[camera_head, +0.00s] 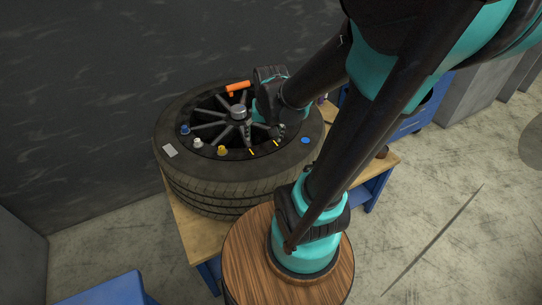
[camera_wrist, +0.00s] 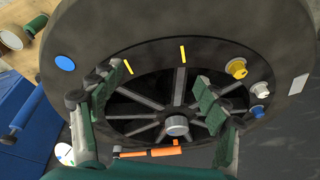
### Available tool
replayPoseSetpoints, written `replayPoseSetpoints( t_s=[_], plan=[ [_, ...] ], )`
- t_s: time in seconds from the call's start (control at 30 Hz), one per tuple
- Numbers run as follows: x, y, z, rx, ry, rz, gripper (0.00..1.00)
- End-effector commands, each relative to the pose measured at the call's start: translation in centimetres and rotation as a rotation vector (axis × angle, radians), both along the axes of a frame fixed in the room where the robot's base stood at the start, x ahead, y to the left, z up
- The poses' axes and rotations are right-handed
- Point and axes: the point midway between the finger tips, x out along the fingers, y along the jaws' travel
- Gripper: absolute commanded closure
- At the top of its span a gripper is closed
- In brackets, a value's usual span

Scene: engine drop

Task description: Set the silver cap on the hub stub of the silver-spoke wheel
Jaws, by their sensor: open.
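The silver-spoke wheel lies flat, its black tyre (camera_head: 290,165) and spokes (camera_head: 208,125) facing up. A round silver cap (camera_head: 238,112) is at the hub in the wheel's middle; it also shows in the wrist view (camera_wrist: 177,125). It appears upright on the hub; the stub is hidden, so I cannot tell how fully it is seated. My gripper (camera_wrist: 155,82) is open and empty above the wheel, its fingers spread apart over the spokes, not touching the cap. In the head view my gripper (camera_head: 279,131) is right of the hub, partly hidden by my arm.
Blue (camera_head: 185,129), whitish (camera_head: 198,142) and yellow (camera_head: 222,150) small pieces sit along the rim. An orange-handled tool (camera_head: 238,86) lies at its far side. A blue disc (camera_head: 305,140) and pale label (camera_head: 170,150) are on the tyre. The wooden table (camera_head: 195,228) supports the wheel.

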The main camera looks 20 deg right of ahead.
Motion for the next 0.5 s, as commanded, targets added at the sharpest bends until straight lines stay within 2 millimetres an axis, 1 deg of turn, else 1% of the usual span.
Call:
replayPoseSetpoints(
  t_s=[0.03, 0.1, 0.2, 0.33, 0.5],
  plan=[
    [-1.8, -0.1, -0.9, -0.018, -0.016, 0.053, 0.25],
    [-3.6, -0.3, -1.8, -0.042, -0.037, 0.124, 0.25],
    [-5.4, -0.4, -2.8, -0.071, -0.059, 0.200, 0.25],
    [-6.6, -0.4, -3.5, -0.090, -0.072, 0.250, 0.25],
    [-6.7, -0.4, -3.6, -0.095, -0.075, 0.261, 0.25]
  ],
)
